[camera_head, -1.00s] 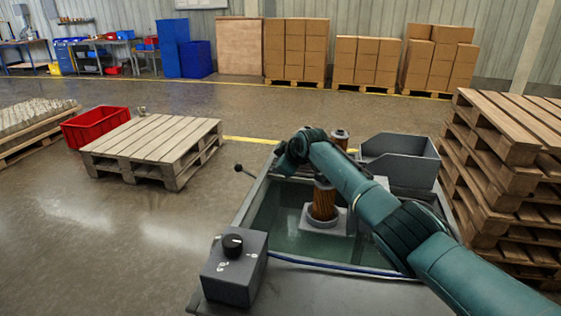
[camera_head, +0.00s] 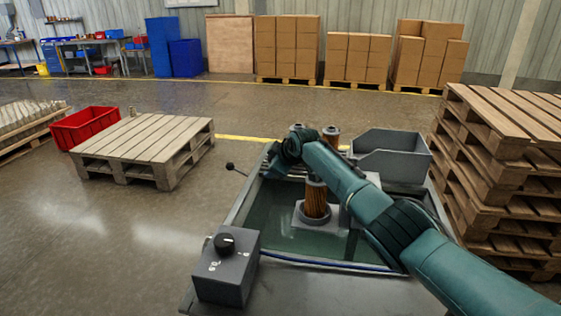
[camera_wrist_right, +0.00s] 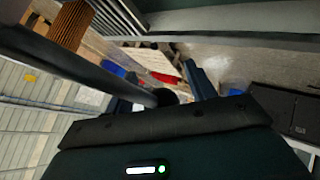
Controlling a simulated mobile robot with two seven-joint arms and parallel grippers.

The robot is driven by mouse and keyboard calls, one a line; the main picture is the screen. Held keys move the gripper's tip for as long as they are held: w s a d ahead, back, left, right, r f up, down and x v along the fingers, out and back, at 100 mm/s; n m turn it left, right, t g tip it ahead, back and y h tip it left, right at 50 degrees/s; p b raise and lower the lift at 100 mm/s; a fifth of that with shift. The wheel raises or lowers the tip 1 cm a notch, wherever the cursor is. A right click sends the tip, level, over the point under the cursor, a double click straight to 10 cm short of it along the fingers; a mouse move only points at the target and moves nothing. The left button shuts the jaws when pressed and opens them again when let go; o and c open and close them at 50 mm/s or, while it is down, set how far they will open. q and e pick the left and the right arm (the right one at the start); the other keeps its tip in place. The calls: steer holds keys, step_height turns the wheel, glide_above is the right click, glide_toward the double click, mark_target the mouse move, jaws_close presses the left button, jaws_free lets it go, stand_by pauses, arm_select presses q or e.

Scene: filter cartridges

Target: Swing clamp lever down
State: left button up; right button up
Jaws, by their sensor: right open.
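The clamp lever (camera_head: 230,166) shows in the head view as a thin rod with a black ball, sticking out past the tank's left rim. A pleated brown cartridge (camera_head: 316,200) stands upright in a round base inside the tank (camera_head: 276,222). My right gripper (camera_head: 270,168) is at the tank's far left side, apart from the ball and to its right. In the right wrist view a dark rod with a black rounded end (camera_wrist_right: 165,97), apparently the lever, reaches between the open fingers (camera_wrist_right: 160,92). Contact cannot be told. My left gripper is out of view.
A second cartridge (camera_head: 331,137) stands behind my right arm. A grey bin (camera_head: 390,160) is at the tank's back right. A control box with a black knob (camera_head: 225,268) sits at the front left. Stacked pallets (camera_head: 490,180) stand close on the right.

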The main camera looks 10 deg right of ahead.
steer(key=shift+s+r, duration=0.3)
steer(key=shift+r, duration=0.1)
steer(key=p+v, duration=0.1)
steer(key=v, duration=1.1)
steer(key=shift+s+f, duration=0.1)
steer(key=shift+s, duration=0.05)
